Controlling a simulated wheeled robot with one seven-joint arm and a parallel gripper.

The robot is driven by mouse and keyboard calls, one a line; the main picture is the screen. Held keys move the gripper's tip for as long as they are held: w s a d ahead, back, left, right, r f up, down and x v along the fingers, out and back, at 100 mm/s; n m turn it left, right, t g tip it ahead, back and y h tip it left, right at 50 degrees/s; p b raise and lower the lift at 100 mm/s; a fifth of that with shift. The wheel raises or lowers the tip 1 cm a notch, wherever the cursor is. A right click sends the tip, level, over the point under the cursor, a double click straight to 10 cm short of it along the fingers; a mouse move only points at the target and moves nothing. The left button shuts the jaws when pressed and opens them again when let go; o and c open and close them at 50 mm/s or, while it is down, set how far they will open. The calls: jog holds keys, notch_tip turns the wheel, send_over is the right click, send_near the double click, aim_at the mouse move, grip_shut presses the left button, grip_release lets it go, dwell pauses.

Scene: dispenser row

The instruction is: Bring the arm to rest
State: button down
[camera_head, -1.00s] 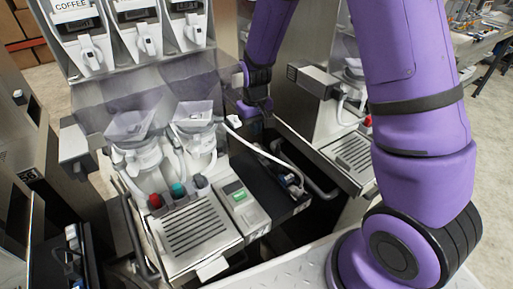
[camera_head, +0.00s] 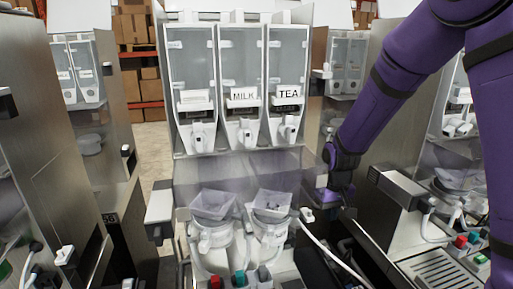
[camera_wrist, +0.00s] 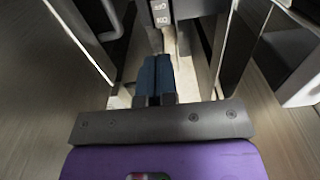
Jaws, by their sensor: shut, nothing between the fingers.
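My purple arm (camera_head: 385,95) comes in from the upper right in the head view and reaches down to the right side of the middle dispenser. Its dark wrist joint (camera_head: 343,160) is beside that dispenser's panel, and the fingertips cannot be made out there. In the wrist view my gripper (camera_wrist: 155,62) shows two dark blue fingers lying together, shut and empty. They point into a narrow gap between metal housings.
The middle dispenser (camera_head: 243,85) has three clear hoppers, with MILK and TEA labels readable. Two funnel cups (camera_head: 212,205) stand below. Another dispenser (camera_head: 395,190) is close on the right, a metal cabinet (camera_head: 50,150) on the left. Boxes (camera_head: 135,35) stand behind.

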jog(key=s+d+r+t, duration=0.2)
jog(key=s+r, duration=0.3)
jog(key=r, duration=0.6)
jog(key=s+d+r+m+t, duration=0.1)
jog(key=s+d+r, duration=0.1)
jog(key=s+r, duration=0.5)
jog(key=s+d+r+m+t, duration=0.1)
jog(key=s+r, duration=0.6)
jog(key=s, duration=0.7)
jog(key=shift+s+d+r+t, duration=0.25)
jog(key=shift+d+t, duration=0.25)
jog(key=shift+d, duration=0.25)
jog(key=shift+w, duration=0.1)
jog(key=w+a+f+n+g, duration=0.1)
jog(key=w+f, duration=0.2)
jog(key=w, duration=0.4)
jog(key=w+a+f+g, duration=0.1)
jog(key=w+a+f, duration=0.15)
jog(key=w, duration=0.45)
jog(key=w+a+f, duration=0.1)
jog(key=w+f, duration=0.4)
jog(key=f, duration=0.2)
jog(key=w+a+f+n+g, duration=0.1)
jog(key=w+a+f, duration=0.1)
jog(key=w+f, duration=0.4)
notch_tip(320, 180, down, 2)
jog(key=shift+a+f, duration=0.2)
jog(key=shift+a, duration=0.1)
